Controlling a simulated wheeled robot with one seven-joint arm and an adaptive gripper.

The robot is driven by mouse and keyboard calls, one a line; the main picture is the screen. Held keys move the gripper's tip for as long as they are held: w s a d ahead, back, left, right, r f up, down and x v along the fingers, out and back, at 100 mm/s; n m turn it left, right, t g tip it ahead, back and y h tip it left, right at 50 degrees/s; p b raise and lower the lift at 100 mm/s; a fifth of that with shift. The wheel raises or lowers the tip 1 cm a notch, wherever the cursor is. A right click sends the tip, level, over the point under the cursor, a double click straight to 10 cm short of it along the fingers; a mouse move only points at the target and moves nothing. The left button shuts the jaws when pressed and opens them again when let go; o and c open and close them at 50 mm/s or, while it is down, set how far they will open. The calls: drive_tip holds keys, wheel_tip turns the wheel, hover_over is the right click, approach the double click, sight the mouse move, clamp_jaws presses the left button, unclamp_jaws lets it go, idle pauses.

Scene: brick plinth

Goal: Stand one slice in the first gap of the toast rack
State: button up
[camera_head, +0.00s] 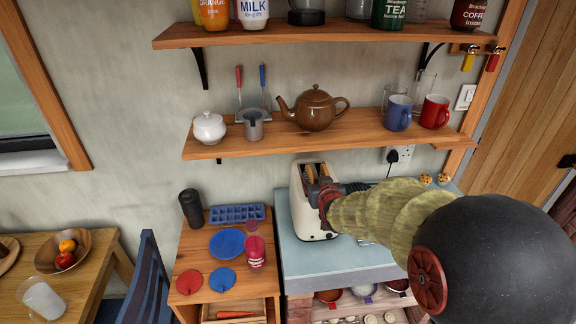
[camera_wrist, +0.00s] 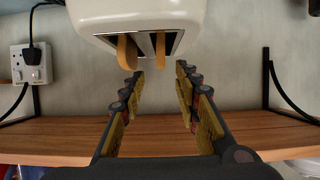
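The cream toaster (camera_head: 304,220) stands on the pale blue counter. Two slices of toast (camera_head: 311,174) stick up from its slots. In the wrist view the toaster (camera_wrist: 135,12) is at the top, with one slice (camera_wrist: 127,51) left of centre and the other slice (camera_wrist: 160,44) near the middle. My gripper (camera_wrist: 159,72) is open and empty, its fingers pointing at the slices and apart from them in the picture. In the head view my gripper (camera_head: 326,194) is over the toaster and partly hides it. I cannot make out the toast rack; my arm covers much of the counter.
A wooden shelf (camera_head: 270,143) with a brown teapot (camera_head: 316,109) and mugs runs above the toaster. A wall socket (camera_head: 400,153) with a black plug is behind, at right.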

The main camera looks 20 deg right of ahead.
sight(310, 171)
drive_tip(key=shift+x, duration=0.9)
drive_tip(key=shift+r+b+x, duration=0.15)
drive_tip(key=shift+b+x, duration=0.15)
drive_tip(key=shift+x, duration=1.4)
drive_tip(key=shift+r+b+x, duration=0.2)
drive_tip(key=shift+b+x, duration=0.05)
drive_tip(key=shift+x, duration=1.45)
drive_tip(key=shift+w+a, duration=0.1)
drive_tip(key=shift+w, duration=0.1)
drive_tip(key=shift+c, duration=0.5)
clamp_jaws()
